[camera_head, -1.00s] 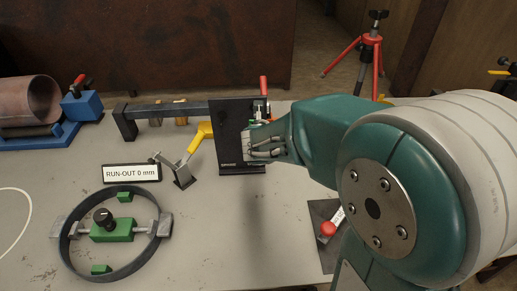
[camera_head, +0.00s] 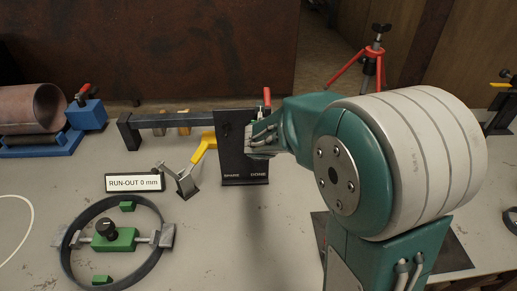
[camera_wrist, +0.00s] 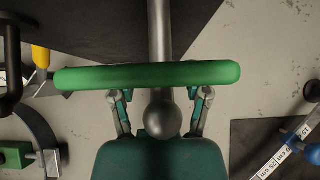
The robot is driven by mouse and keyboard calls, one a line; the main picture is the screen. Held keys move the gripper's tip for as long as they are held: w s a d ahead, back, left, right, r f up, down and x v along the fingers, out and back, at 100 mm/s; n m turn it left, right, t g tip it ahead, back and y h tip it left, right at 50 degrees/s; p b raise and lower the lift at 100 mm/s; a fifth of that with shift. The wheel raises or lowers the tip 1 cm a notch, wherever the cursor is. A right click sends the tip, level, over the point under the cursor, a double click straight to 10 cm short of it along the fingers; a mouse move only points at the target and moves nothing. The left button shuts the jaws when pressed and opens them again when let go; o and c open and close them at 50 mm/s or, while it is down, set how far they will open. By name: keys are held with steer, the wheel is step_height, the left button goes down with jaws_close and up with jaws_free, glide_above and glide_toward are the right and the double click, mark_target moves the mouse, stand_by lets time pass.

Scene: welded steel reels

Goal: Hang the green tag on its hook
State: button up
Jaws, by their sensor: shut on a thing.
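In the wrist view the green tag (camera_wrist: 100,77) shows as a long green bar lying across the two fingers of my gripper (camera_wrist: 162,100). A steel peg (camera_wrist: 159,30) with a ball end (camera_wrist: 166,119) runs behind the bar, and the ball shows between the fingers. I cannot tell whether the tag's opening is around the peg. In the head view my gripper (camera_head: 254,140) is at the right side of the upright black board (camera_head: 236,155), which has two labels along its bottom. The tag and the peg are hidden there by the gripper and arm.
A yellow-handled clamp (camera_head: 203,148) stands just left of the board, and a steel bar (camera_head: 160,122) runs behind it. A red handle (camera_head: 267,97) rises behind the board. A black ring fixture (camera_head: 72,220) and run-out display (camera_head: 134,182) are at front left.

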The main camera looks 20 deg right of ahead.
steer(key=shift+w+d+f, duration=0.15)
steer(key=shift+w+f, duration=0.15)
steer(key=shift+w, duration=0.2)
steer(key=shift+w+d+f, duration=0.15)
steer(key=shift+w+f, duration=0.1)
steer(key=shift+w, duration=0.2)
stand_by(0.6)
steer(key=o, duration=1.1)
steer(key=v, duration=1.2)
